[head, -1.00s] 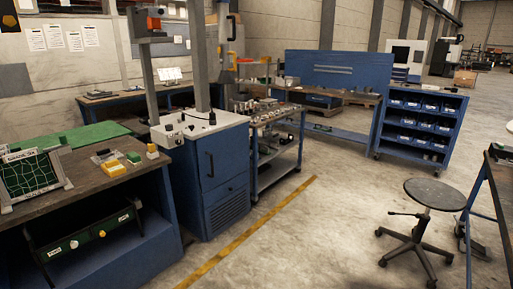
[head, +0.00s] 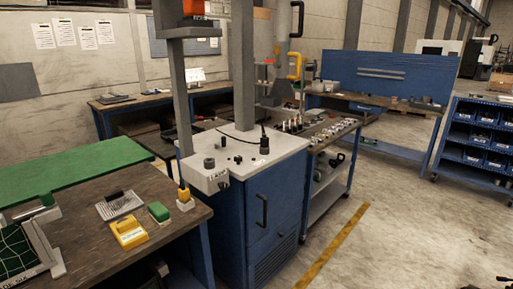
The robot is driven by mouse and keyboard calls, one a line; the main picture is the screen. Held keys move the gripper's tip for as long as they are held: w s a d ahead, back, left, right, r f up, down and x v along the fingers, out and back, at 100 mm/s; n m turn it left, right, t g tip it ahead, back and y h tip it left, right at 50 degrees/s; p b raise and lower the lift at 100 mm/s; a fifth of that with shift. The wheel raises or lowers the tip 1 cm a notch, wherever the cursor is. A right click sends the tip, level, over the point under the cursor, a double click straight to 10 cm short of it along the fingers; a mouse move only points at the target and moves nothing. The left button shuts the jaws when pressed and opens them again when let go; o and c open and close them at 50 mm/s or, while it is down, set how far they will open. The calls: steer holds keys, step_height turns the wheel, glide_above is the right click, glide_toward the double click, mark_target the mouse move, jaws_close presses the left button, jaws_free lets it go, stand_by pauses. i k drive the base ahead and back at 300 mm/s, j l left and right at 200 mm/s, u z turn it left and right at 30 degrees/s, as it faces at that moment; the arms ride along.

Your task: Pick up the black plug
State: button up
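Several small black parts sit on the light top of a blue cabinet (head: 272,205). A small black piece (head: 238,160) lies nearer the front edge, and another (head: 223,141) lies further back. They are too small for me to tell which one is the black plug. A dark knob (head: 209,163) stands on the light control box (head: 205,178) at the left front corner.
A wooden workbench (head: 80,235) stands at left, with a yellow block (head: 128,233), a green block (head: 158,211) and a yellow-topped piece (head: 184,198). Two grey columns rise by the cabinet. A parts cart (head: 325,185) stands behind right. The floor (head: 395,235) at right is mostly clear.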

mark_target(265, 140)
steer(key=i+j, duration=0.15)
steer(key=i, duration=0.25)
steer(key=i+j, duration=0.2)
steer(key=i, duration=0.2)
steer(key=i+j, duration=0.15)
steer(key=i, duration=0.25)
steer(key=l+u, duration=0.3)
steer(key=l, duration=0.95)
